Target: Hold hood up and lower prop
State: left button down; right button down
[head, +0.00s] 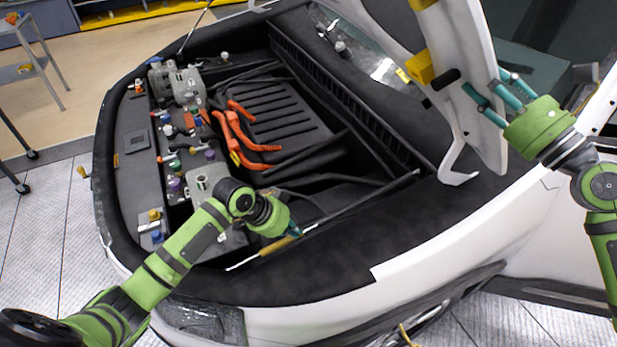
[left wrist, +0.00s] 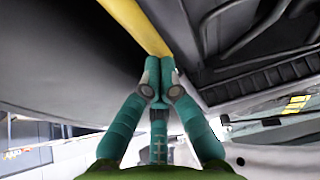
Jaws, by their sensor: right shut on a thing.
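The white hood (head: 478,65) is raised at the upper right, with a yellow block on its underside. My right gripper (head: 497,92) is shut on the hood's edge. The prop is a thin pale rod with a yellow sleeve (head: 277,246), lying low along the right side of the engine bay. My left gripper (head: 292,231) is at the upper end of this sleeve. In the left wrist view its teal fingertips (left wrist: 159,72) are close together on the yellow sleeve (left wrist: 135,22), which runs up and left from them. The exact contact is partly hidden by the fingers.
The open engine bay (head: 270,115) holds orange cables (head: 235,135), several coloured caps and a grey unit (head: 178,85). The car's black-trimmed front rim (head: 330,260) lies below my left gripper. A grey cart (head: 28,68) stands on the floor at the far left.

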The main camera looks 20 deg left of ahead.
pick_arm(q)
jog(key=shift+w+d+f, duration=0.15)
jog(key=shift+f, duration=0.4)
jog(key=shift+w+d+f+g+y, duration=0.1)
jog(key=shift+f+g+y, duration=0.2)
jog(key=shift+f, duration=0.2)
jog(key=shift+w+d+f+g+y, duration=0.1)
jog(key=shift+f+g+y, duration=0.2)
jog(key=shift+f, duration=0.2)
jog(key=c, duration=1.4)
grip_release()
jog(key=shift+v, duration=4.5)
jog(key=shift+s+d+r, duration=0.45)
jog(key=shift+s+r, duration=0.35)
jog(key=shift+s, duration=1.1)
jog(key=shift+s+d+r, duration=0.5)
jog(key=shift+s+r, duration=0.35)
jog(key=shift+s, duration=1.1)
jog(key=shift+s+d+r, duration=0.45)
jog(key=shift+s+r, duration=0.35)
jog(key=shift+s, duration=1.1)
